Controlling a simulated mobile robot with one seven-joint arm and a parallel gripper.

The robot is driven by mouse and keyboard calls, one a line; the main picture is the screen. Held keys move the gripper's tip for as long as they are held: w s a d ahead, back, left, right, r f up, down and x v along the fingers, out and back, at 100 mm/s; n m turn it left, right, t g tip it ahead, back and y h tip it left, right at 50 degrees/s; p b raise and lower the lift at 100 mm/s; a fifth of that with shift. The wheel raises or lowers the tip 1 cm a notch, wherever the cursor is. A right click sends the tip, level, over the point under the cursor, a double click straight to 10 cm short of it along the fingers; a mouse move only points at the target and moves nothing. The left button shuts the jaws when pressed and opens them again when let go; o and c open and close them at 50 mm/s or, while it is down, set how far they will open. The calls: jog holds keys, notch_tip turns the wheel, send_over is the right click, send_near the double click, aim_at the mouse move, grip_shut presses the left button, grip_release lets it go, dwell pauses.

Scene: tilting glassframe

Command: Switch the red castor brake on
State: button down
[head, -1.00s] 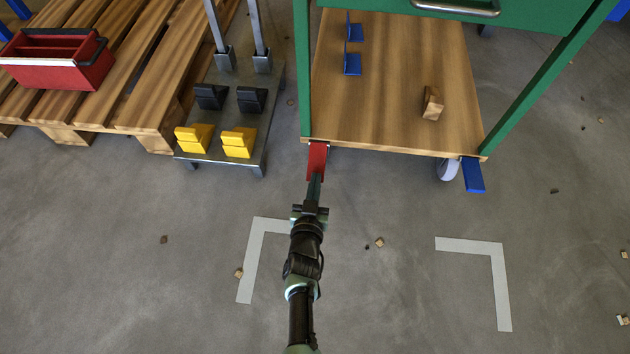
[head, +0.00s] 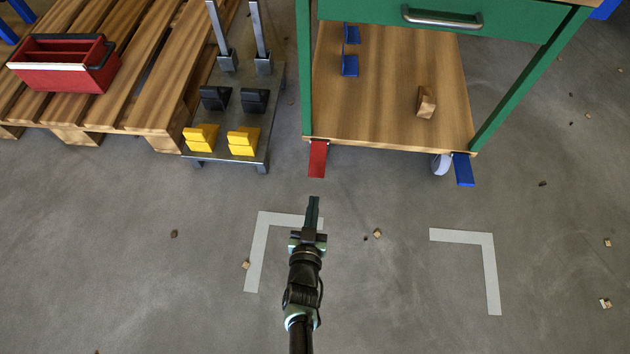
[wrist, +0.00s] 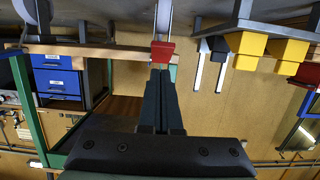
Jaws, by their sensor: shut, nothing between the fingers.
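The red castor brake (head: 318,159) is a flat red pedal sticking out under the front left corner of the green trolley (head: 305,75). It slopes outward, much like the blue pedal at the other corner; I cannot tell its exact tilt. My gripper (head: 314,199) is shut and empty, in front of the red pedal with a short gap of floor between them in the head view. In the wrist view the red pedal (wrist: 162,50) shows just beyond the shut fingertips (wrist: 160,72), below a castor (wrist: 164,16) in the picture.
A blue pedal (head: 463,170) sits beside the right castor (head: 440,164). Left of the trolley stands a low metal stand (head: 228,167) with yellow and black pedals. A pallet (head: 140,100) carries a red toolbox (head: 62,65). Floor around my gripper is mostly clear, with small scraps.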

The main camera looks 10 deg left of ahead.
jog(key=shift+s+f, duration=0.15)
jog(key=shift+s, duration=0.65)
jog(key=shift+s+f, duration=0.15)
jog(key=shift+s, duration=0.6)
